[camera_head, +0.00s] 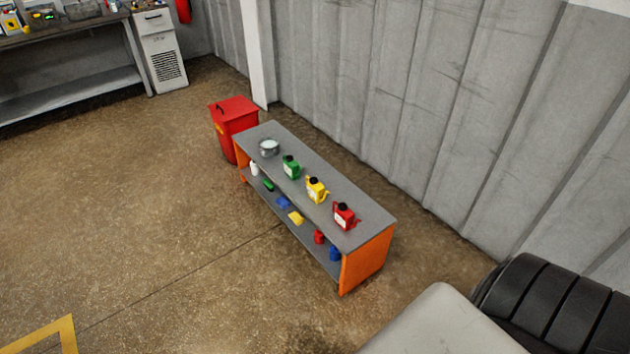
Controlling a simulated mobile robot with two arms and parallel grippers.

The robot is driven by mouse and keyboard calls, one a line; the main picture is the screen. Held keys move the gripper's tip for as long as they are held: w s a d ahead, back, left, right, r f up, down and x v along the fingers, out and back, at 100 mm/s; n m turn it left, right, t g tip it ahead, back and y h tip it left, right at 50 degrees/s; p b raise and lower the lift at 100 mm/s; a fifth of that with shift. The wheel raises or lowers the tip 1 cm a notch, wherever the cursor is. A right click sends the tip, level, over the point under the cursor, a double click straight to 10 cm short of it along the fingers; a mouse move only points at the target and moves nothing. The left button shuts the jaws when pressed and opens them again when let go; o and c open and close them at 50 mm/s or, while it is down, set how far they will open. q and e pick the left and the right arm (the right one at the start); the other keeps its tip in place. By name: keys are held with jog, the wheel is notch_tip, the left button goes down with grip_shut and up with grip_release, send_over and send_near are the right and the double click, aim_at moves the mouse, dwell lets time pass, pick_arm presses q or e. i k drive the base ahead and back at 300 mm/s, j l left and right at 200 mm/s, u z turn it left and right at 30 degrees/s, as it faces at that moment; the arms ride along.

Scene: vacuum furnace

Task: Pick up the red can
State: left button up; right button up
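A red can (343,216) with a pale label, a black cap and a spout stands upright on the grey top of an orange-ended bench (358,238), near the bench's near right end. A yellow can (316,190) and a green can (291,167) of like shape stand in a row farther back on the same top. Neither of my grippers shows in the head view, and nothing is touching the red can.
A metal pot (269,147) stands at the bench's far end. The lower shelf holds several small coloured items. A red bin (233,122) stands beyond the bench, a grey wall (420,110) behind. Stacked tyres (550,305) are at bottom right. Floor on the left is clear.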

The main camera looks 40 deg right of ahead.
aim_at(344, 218)
jog(key=i+j+z, duration=0.15)
jog(key=i+z, duration=0.3)
jog(key=i, duration=0.2)
jog(key=i+j+z, duration=0.4)
jog(key=i, duration=0.2)
jog(key=i+j+z, duration=0.45)
jog(key=i+j, duration=0.1)
jog(key=i, duration=0.05)
